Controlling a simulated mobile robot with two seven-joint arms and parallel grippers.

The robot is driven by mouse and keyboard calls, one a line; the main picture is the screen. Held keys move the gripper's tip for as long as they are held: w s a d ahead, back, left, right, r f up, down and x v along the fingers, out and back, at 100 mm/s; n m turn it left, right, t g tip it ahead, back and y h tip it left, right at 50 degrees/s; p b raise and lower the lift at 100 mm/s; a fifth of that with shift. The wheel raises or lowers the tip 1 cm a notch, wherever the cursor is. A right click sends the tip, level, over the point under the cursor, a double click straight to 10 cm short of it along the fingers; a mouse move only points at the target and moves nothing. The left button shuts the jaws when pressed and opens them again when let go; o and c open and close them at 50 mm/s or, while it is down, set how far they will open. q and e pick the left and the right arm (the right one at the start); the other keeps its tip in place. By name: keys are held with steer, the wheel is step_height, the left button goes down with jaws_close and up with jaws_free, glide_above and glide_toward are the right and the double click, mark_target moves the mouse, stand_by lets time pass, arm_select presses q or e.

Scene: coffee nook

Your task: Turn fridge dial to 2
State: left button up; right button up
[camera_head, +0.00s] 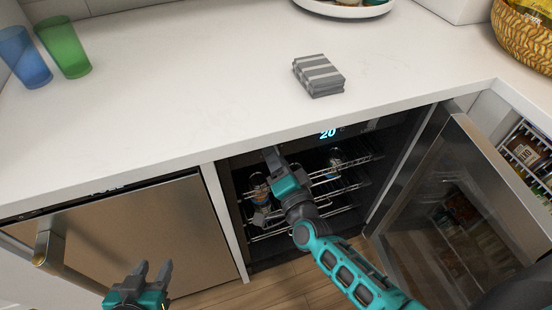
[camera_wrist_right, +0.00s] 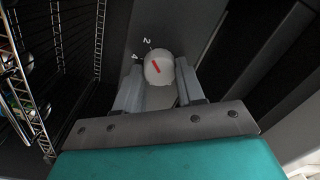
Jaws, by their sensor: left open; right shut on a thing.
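The fridge (camera_head: 330,190) stands under the counter with its glass door open. In the right wrist view, the white round dial (camera_wrist_right: 159,68) has a slanted red mark. The numerals 2 and 4 show beyond its upper-left edge; I cannot tell exactly which one the mark points at. My right gripper (camera_head: 273,158) reaches into the fridge opening near its upper left; in the wrist view its fingers (camera_wrist_right: 160,90) are shut on the dial, one on each side. The dial is hidden in the head view. My left gripper (camera_head: 152,270) is open and empty, low in front of the cabinet on the left.
The open fridge door (camera_head: 465,200) stands out on the right. Wire racks (camera_head: 325,185) with several items are inside. A steel-fronted appliance (camera_head: 130,235) with a bar handle is at left. Cups, a striped stack (camera_head: 318,75) and a basket are on the counter.

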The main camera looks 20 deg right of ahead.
steer(key=shift+r, duration=0.1)
steer(key=o, duration=1)
steer(key=shift+o, duration=0.2)
steer(key=shift+s, duration=0.1)
